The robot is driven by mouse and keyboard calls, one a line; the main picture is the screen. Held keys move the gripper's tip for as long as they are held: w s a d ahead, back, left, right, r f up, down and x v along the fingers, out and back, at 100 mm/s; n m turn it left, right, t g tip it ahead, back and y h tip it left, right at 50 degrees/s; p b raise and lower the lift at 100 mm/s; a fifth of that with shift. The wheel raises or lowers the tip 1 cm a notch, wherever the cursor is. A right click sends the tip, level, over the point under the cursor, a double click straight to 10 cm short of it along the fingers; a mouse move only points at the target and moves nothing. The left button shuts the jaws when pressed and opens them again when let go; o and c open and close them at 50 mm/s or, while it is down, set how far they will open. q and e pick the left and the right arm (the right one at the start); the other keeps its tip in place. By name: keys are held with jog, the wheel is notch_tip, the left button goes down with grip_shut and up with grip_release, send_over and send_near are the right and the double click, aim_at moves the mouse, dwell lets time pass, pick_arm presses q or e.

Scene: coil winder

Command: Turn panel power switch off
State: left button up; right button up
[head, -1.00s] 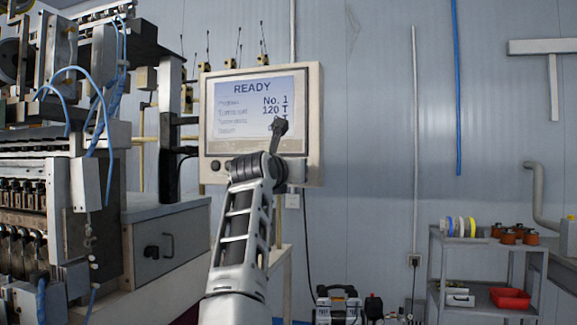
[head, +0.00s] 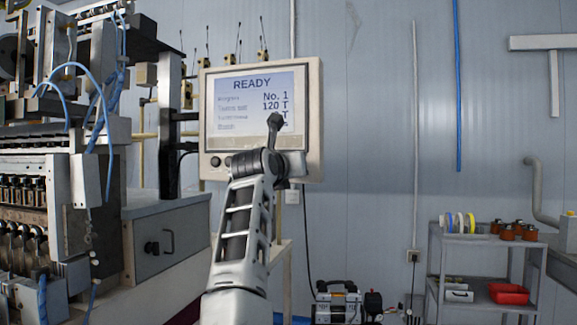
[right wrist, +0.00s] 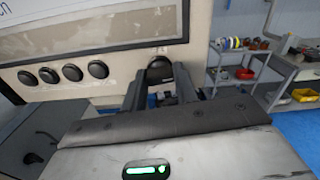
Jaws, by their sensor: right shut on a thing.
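The beige control panel (head: 312,90) hangs in front of the wall, and its lit screen (head: 240,110) reads READY. In the right wrist view, a row of round black knobs (right wrist: 72,73) lies along the panel's lower edge. The rightmost one, the power switch knob (right wrist: 160,68), sits between the fingers of my right gripper (right wrist: 160,84), which is shut on it. The knob's pointer direction cannot be made out. In the head view my right arm covers this lower right corner of the panel and hides the knob. My left gripper is out of view.
The winding machine (head: 60,160) with hoses and a grey cabinet (head: 165,245) stands to the left. A grey trolley (head: 480,242) with spools and a red bin (head: 508,294) stands at the right. A compressor (head: 338,300) sits below the panel. Wall space right of the panel is clear.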

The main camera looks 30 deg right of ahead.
pick_arm(q)
jog(key=p, duration=0.2)
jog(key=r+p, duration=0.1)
jog(key=p, duration=0.1)
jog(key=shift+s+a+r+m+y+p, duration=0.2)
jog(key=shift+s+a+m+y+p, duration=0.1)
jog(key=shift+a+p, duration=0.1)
pick_arm(e)
jog(key=n, duration=1.6)
jog(key=shift+n, duration=0.3)
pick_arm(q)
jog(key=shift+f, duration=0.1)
pick_arm(e)
jog(key=o, duration=1)
jog(key=shift+a, duration=0.1)
